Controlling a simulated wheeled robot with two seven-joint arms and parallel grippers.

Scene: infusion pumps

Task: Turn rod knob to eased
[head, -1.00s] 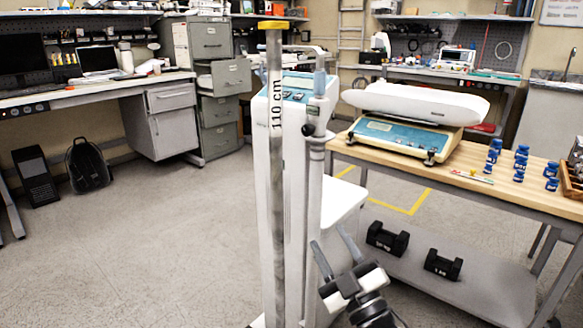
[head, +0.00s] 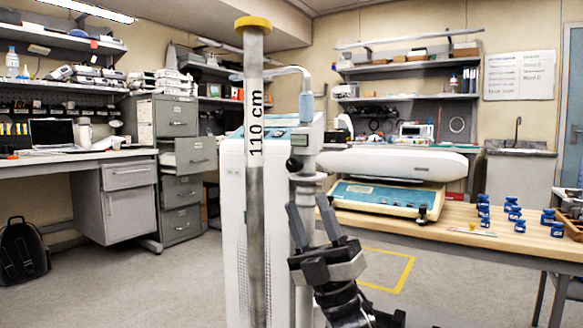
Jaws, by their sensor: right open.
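The small black rod knob (head: 295,164) sticks out from the left of a collar on the thin upright rod (head: 304,178), which has a bent top. A grey pole (head: 255,180) with a yellow cap and a "110 cm" label stands to the left of the knob. My right gripper (head: 308,204) is open and empty, with its two fingers pointing up just below the knob and apart from it. I cannot tell from this view which setting the knob is at. My left gripper is not in view.
A white cabinet-like unit (head: 233,220) stands behind the pole. To the right, a wooden-topped table (head: 400,225) holds a white-and-blue scale (head: 380,199) and several blue weights (head: 514,212). Open floor (head: 130,285) lies to the left.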

